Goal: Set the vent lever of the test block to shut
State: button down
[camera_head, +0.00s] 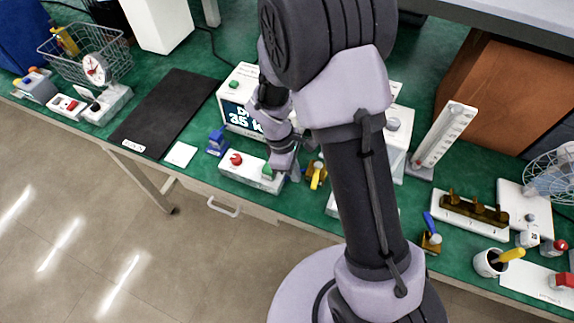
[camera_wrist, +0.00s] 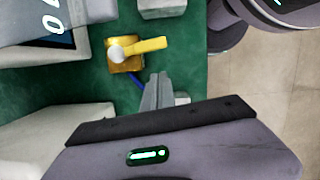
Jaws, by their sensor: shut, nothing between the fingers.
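A small brass block (camera_wrist: 122,64) with a yellow lever (camera_wrist: 150,45) on a pale round pivot shows in the wrist view. The lever points right, toward the bench's front edge. The yellow lever also shows in the head view (camera_head: 317,174), just right of my gripper. Whether this is the test block's vent lever I cannot tell; no lettering is readable on it. My gripper (camera_wrist: 160,80) is shut and empty, with its fingertips a little apart from the lever in the picture. In the head view my gripper (camera_head: 292,172) is beside the white button box, partly hidden by my wrist.
A white box (camera_head: 245,178) with red and green buttons stands left of my gripper. A display unit (camera_head: 236,83) stands behind. A blue block (camera_head: 216,143) is further left. Another brass block (camera_head: 431,243) with a blue lever stands right. My arm hides part of the bench.

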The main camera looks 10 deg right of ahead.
aim_at(313, 183)
jog(key=shift+s+d+r+b, duration=0.1)
jog(key=shift+s+d, duration=0.1)
jog(key=shift+d, duration=0.2)
jog(key=shift+s+d+f+b, duration=0.1)
jog(key=shift+s+d, duration=0.15)
jog(key=shift+d, duration=0.2)
jog(key=shift+s+d+r+b, duration=0.1)
jog(key=shift+s+d, duration=0.1)
jog(key=shift+d, duration=0.2)
jog(key=n+p, duration=0.1)
jog(key=s+d+n, duration=0.1)
jog(key=n, duration=0.1)
jog(key=shift+s+d+r+t+p, duration=0.1)
jog(key=shift+s+r+t+p, duration=0.1)
jog(key=shift+t+p, duration=0.2)
jog(key=shift+s+d+f+n, duration=0.2)
jog(key=shift+d+n, duration=0.1)
jog(key=shift+n, duration=0.6)
jog(key=shift+w+a, duration=0.1)
